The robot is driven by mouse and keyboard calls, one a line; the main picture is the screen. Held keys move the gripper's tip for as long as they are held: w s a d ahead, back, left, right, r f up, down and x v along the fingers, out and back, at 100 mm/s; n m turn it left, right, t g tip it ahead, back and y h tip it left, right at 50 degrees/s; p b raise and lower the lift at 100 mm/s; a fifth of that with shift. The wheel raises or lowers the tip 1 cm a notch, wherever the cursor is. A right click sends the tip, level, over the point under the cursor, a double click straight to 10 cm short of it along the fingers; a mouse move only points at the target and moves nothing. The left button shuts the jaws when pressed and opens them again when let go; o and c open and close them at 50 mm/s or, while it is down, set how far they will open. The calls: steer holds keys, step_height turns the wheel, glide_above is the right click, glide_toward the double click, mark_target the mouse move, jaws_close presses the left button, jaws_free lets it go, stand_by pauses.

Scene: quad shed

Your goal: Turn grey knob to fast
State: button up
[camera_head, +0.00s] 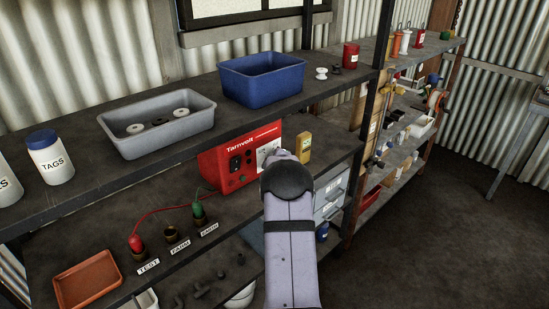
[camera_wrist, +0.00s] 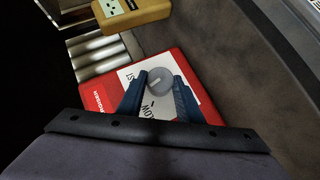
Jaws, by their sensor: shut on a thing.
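The grey knob (camera_wrist: 160,79) sits on a white dial plate (camera_wrist: 130,82) on the red Tarnvolt box (camera_wrist: 92,96). My gripper (camera_wrist: 161,84) has its two blue fingers on either side of the knob and is shut on it. A light pointer line shows on the knob's face, but which label it points to is hard to tell. Parts of two labels show, "LOW" by the fingers and "ST" at the plate's left; the rest is hidden. In the head view the red box (camera_head: 237,160) stands on the middle shelf, and my arm hides the knob and fingertips.
A yellow device (camera_head: 304,148) stands just right of the box. A blue bin (camera_head: 262,85) and grey tray (camera_head: 150,140) sit on the shelf above. Red and green leads run to sockets (camera_head: 171,236) at the front left. A shelf post (camera_head: 375,90) rises at right.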

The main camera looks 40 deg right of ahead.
steer(key=r+m+y+p, duration=0.1)
steer(key=y+p, duration=0.1)
steer(key=p, duration=0.7)
steer(key=shift+d+g+p, duration=0.1)
steer(key=shift+g+p, duration=0.2)
steer(key=shift+p, duration=0.1)
steer(key=shift+m+p, duration=0.3)
steer(key=shift+p, duration=0.85)
steer(key=shift+f+y+p, duration=0.25)
steer(key=shift+y+p, duration=0.15)
steer(key=shift+p, duration=0.7)
steer(key=shift+w, duration=0.1)
steer(key=o, duration=1)
steer(key=shift+o, duration=0.2)
